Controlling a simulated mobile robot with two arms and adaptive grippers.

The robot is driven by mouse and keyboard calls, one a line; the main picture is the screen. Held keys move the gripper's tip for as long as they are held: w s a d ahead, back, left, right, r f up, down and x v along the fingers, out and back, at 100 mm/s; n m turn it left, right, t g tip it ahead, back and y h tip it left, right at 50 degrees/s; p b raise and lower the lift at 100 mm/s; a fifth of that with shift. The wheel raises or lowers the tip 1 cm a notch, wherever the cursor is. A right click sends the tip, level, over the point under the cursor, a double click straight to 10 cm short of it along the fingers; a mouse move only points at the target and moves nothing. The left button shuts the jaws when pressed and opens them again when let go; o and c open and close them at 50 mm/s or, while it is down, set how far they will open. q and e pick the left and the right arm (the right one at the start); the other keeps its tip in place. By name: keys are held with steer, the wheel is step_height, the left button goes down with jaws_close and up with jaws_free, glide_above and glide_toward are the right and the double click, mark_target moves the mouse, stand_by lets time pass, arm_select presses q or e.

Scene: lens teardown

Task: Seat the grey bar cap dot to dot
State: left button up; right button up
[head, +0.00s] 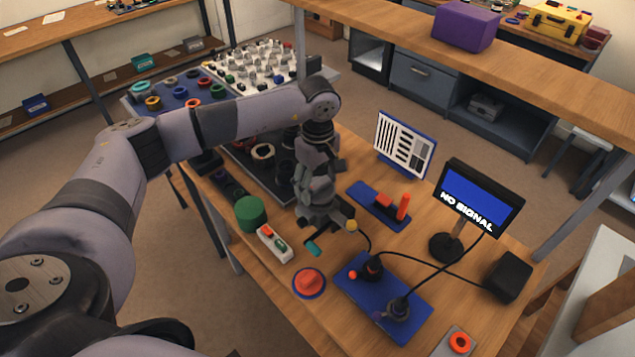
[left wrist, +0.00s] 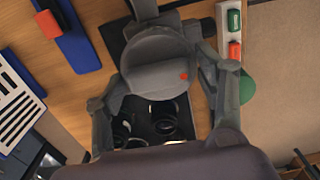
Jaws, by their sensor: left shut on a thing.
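In the left wrist view a round grey cap (left wrist: 155,62) with a small orange-red dot on its face sits between the two fingers of my left gripper (left wrist: 168,75). The gripper is shut on it. In the head view my left gripper (head: 320,205) hangs over the wooden table, beside the right side of the dark parts tray (head: 262,180). There I cannot tell the cap from the grey fingers. Round lens parts (left wrist: 162,118) lie in the tray behind the cap, partly hidden. I cannot make out a matching dot. My right gripper is not in view.
A blue pad (head: 378,207) with red parts, a cabled blue plate (head: 350,299) and a "NO SIGNAL" screen (head: 478,197) stand to the right.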

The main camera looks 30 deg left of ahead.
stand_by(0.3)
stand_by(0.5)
arm_select(q)
steer(key=shift+f+b, duration=0.15)
steer(key=shift+b, duration=0.25)
steer(key=shift+f+b, duration=0.2)
steer(key=shift+b, duration=0.15)
steer(key=shift+f, duration=0.1)
stand_by(0.6)
steer(key=shift+f+b, duration=0.2)
steer(key=shift+b, duration=0.2)
steer(key=shift+f, duration=0.2)
stand_by(0.4)
steer(key=shift+b, duration=0.3)
